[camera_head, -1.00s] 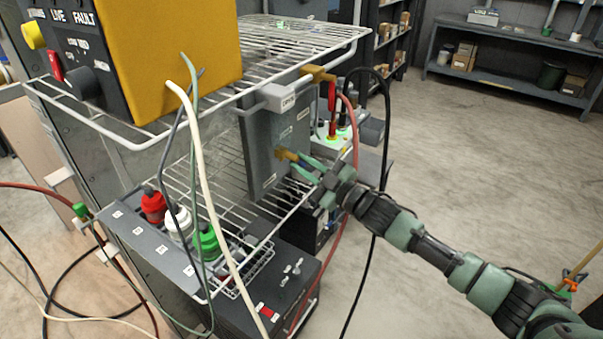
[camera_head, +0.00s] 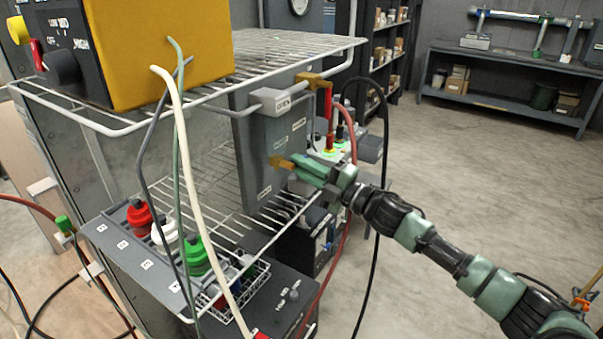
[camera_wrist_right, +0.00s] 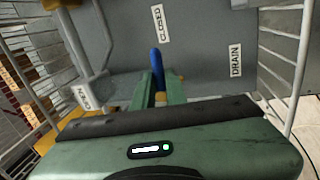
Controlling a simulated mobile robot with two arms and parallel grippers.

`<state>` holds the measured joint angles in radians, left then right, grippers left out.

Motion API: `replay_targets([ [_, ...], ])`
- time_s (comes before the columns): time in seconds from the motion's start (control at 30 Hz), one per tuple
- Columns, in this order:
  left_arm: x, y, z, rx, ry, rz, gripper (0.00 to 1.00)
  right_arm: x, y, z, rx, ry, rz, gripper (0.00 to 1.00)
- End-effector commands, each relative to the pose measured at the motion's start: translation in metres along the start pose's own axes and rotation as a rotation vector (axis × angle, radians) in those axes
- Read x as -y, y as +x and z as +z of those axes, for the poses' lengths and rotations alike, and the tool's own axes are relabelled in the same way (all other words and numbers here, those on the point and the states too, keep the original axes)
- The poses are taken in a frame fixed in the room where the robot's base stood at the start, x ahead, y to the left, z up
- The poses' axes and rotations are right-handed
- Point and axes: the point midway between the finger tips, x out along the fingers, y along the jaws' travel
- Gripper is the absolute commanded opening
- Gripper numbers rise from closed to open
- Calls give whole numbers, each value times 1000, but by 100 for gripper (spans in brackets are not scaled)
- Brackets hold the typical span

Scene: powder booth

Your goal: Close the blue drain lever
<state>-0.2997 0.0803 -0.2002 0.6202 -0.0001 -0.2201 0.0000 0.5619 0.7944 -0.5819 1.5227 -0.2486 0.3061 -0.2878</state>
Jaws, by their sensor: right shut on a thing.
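The blue drain lever (camera_wrist_right: 156,62) stands between the two green fingers of my right gripper (camera_wrist_right: 157,82) in the right wrist view. My right gripper is shut on it. The lever's free end points up the picture, toward the CLOSED label (camera_wrist_right: 159,23). The OPEN label (camera_wrist_right: 85,97) is at lower left and the DRAIN label (camera_wrist_right: 236,59) at right. In the head view, my right gripper (camera_head: 303,167) is at the brass valve fitting (camera_head: 280,161) on the grey tank (camera_head: 270,140); its fingers hide the lever there. My left gripper is not in view.
White wire shelves (camera_head: 290,50) surround the tank above and below. A red hose (camera_head: 345,235) and a black cable (camera_head: 383,120) hang close to my right gripper. Red, white and green (camera_head: 197,256) bottles stand at lower left. Open floor (camera_head: 480,180) lies to the right.

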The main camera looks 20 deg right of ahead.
Motion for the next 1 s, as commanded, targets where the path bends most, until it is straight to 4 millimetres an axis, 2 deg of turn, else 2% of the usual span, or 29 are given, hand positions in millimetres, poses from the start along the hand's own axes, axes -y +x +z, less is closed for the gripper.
replay_targets([
  [0.3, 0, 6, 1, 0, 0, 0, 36, -2, 1, -4, -26, -73, 4, 0],
  [0.73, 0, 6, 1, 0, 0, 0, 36, 0, 1, -5, -30, -79, 1, 0],
  [0.77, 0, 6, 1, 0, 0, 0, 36, 0, 1, -6, -30, -79, 1, 21],
  [0.8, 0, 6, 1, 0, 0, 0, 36, 0, 1, -6, -30, -79, 1, 32],
  [1.0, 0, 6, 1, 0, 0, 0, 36, 0, 1, -4, -24, -78, -1, 34],
])
